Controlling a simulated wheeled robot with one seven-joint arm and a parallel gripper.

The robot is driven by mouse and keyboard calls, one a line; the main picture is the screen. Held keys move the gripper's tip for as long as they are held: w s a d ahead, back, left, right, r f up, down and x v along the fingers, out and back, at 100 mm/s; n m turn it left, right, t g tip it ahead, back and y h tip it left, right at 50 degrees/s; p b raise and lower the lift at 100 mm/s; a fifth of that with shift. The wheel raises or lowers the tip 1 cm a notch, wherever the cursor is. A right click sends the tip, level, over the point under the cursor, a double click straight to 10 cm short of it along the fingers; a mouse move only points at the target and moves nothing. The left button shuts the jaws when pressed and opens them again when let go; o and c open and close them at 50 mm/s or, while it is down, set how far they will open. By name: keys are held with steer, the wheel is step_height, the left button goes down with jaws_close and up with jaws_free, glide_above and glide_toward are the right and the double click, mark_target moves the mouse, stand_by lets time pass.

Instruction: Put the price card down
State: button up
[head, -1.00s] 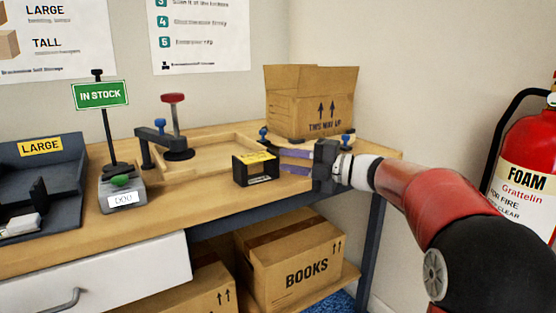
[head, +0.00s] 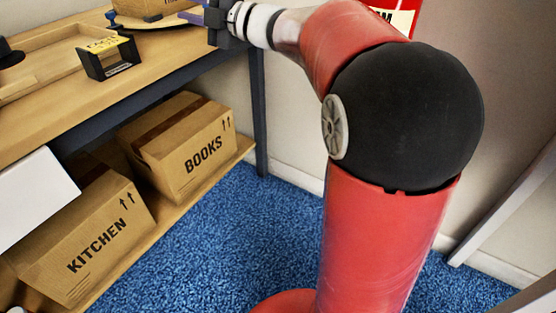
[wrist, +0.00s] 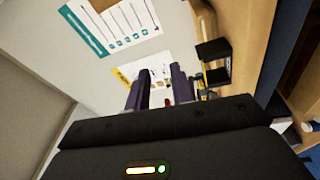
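The price card seems to be the yellow label (head: 103,46) on a small black stand (head: 112,65), upright on the wooden bench near its front edge. A black block-like shape, likely this stand, shows in the wrist view (wrist: 213,62). My gripper (head: 188,16) is at the top of the head view, to the right of the stand and apart from it. In the wrist view its two purple fingers (wrist: 159,90) are spread, with no held object visible between them; the wall posters and a red knob show beyond.
Cartons marked BOOKS (head: 190,145) and KITCHEN (head: 88,240) sit on the lower shelf. An open carton (head: 143,8) is partly cut off at the top. The bench (head: 60,95) is bare in front of the stand. Blue carpet (head: 235,235) lies below.

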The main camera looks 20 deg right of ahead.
steer(key=s+d+f+m+t+h, duration=0.1)
steer(key=s+d+f+m+h, duration=0.1)
steer(key=s+d+m+h, duration=0.45)
steer(key=s+d+f+m+t+h, duration=0.1)
steer(key=s+d+f+m+h, duration=0.2)
steer(key=m+h, duration=0.65)
steer(key=s+a+f+m+g+y, duration=0.2)
steer(key=s+f+m+g, duration=0.6)
steer(key=s+f, duration=1.1)
steer(key=s+a+g, duration=0.2)
steer(key=s, duration=0.2)
steer(key=shift+a+f+m+g+y, duration=0.2)
steer(key=shift+m+g+y, duration=0.1)
steer(key=shift+m+y, duration=0.1)
steer(key=shift+r, duration=0.1)
